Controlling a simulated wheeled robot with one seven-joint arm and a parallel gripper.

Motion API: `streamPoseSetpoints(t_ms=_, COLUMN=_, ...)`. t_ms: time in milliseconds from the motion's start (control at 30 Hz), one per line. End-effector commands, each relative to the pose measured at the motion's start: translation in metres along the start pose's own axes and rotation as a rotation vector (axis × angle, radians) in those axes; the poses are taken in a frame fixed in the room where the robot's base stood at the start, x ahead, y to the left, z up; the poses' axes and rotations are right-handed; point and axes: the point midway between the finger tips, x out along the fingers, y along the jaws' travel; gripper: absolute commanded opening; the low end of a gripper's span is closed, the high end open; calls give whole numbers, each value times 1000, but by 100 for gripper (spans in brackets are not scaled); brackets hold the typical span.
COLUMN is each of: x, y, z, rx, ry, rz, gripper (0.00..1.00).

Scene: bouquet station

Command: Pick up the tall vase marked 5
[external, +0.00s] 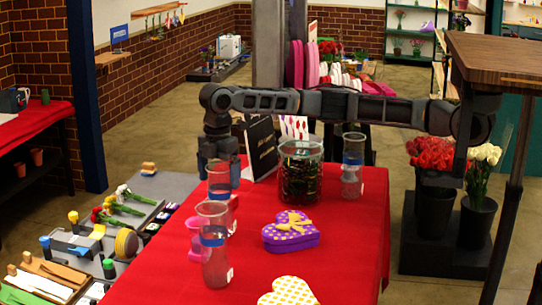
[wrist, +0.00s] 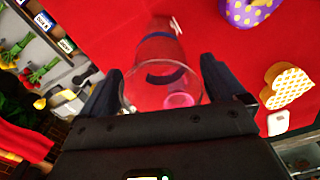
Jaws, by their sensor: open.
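Three clear glass vases stand on the red table in the external view: a front left vase (external: 214,262) with a blue band, one behind it (external: 219,184), and one at the back right (external: 352,172). Small white tags show near their bases, but I cannot read a number. My gripper (external: 220,178) points down at the rear left vase, its dark fingers on either side of the upper part. In the wrist view the open fingers (wrist: 158,88) straddle the rim of an upright clear vase (wrist: 155,55) with a dark blue band. I cannot tell whether they touch it.
A wide dark-filled glass jar (external: 301,172) stands right of my gripper, with a black sign (external: 262,147) close by. A purple heart box (external: 291,231) and a yellow-patterned heart box (external: 288,292) lie on the table (external: 345,245). Flowers and tools (external: 120,208) occupy the left side.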

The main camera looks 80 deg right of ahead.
Motion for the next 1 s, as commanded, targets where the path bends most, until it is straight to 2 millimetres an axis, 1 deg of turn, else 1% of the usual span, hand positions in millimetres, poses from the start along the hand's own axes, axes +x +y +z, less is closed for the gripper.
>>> streamPoseSetpoints(t_ms=100, x=17, y=0, z=1, rx=0, ry=-1, rz=-1, gripper=97)
streamPoseSetpoints(t_ms=200, x=26, y=0, z=1, rx=1, ry=1, rz=-1, gripper=97)
streamPoseSetpoints(t_ms=300, x=30, y=-1, z=1, rx=1, ry=0, rz=-1, gripper=97)
streamPoseSetpoints(t_ms=500, x=30, y=-1, z=0, rx=1, ry=1, rz=0, gripper=96)
streamPoseSetpoints(t_ms=1000, x=30, y=-1, z=0, rx=1, ry=1, rz=0, gripper=48)
